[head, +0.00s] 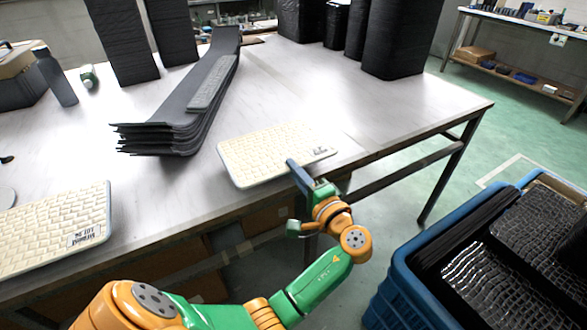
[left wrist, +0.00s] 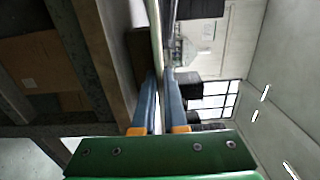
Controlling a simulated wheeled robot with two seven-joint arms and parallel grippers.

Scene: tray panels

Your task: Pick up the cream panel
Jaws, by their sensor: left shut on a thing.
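A cream panel (head: 270,150) with a brick-like grid of raised cells and a thin grey rim lies flat at the table's front edge, in the middle of the head view. My left gripper (head: 297,170) is shut on its front edge, close to its right corner. In the left wrist view the panel (left wrist: 157,35) shows edge-on as a thin strip between the two blue fingers (left wrist: 163,105). I cannot tell whether it is lifted off the table. A second cream panel (head: 55,228) with a printed label lies at the left. My right gripper is not in view.
A stack of dark curved trays (head: 175,135) with a grey panel (head: 212,82) on top stands behind the held panel. Tall black stacks (head: 395,40) stand at the back. A blue crate (head: 400,285) with black trays is at the lower right. The table's right part is clear.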

